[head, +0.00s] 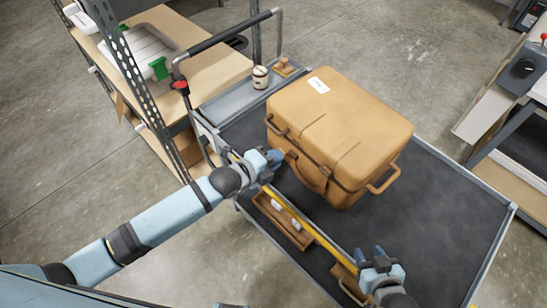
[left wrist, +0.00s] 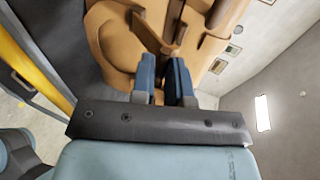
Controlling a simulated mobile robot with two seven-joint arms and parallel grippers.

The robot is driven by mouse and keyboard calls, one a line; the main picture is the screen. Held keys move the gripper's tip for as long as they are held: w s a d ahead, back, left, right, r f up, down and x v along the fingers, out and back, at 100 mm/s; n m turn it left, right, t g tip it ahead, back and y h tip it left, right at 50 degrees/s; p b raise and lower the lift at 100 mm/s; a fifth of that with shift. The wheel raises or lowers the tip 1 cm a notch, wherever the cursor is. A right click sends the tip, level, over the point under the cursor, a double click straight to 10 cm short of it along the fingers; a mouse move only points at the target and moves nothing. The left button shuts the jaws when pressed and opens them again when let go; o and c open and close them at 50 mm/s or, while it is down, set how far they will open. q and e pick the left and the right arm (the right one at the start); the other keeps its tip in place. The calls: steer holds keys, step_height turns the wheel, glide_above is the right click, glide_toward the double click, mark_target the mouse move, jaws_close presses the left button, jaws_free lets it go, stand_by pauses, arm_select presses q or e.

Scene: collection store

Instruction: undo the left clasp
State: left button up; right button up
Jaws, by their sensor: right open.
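A tan hard case (head: 350,120) with a closed lid and a white label on top lies on the cart. My left gripper (head: 275,157) is at the lower left of its front face, and its fingers hide the left clasp in the head view. In the left wrist view the two blue fingers (left wrist: 164,65) are close together at the tan case (left wrist: 110,50), with a narrow brown part between their tips; I cannot tell whether they grip it. My right gripper (head: 370,257) is open and empty, over the cart's front edge, apart from the case.
The cart's dark mat (head: 440,215) is clear right of the case. A white jar (head: 260,77) and a wooden piece (head: 285,66) stand behind. A shelf (head: 205,65) stands left.

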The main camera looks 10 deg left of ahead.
arm_select(q)
steer(key=shift+o, duration=0.4)
steer(key=shift+d+f, duration=0.1)
steer(key=shift+f, duration=0.15)
arm_select(e)
steer(key=shift+f, duration=0.2)
steer(key=shift+d+f, duration=0.1)
arm_select(q)
steer(key=b+v, duration=0.2)
steer(key=v, duration=1.1)
steer(key=shift+s+a+r, duration=0.2)
steer(key=shift+r, duration=0.15)
arm_select(e)
steer(key=shift+w+a+f, duration=0.1)
steer(key=shift+a+f, duration=0.15)
steer(key=shift+f, duration=0.45)
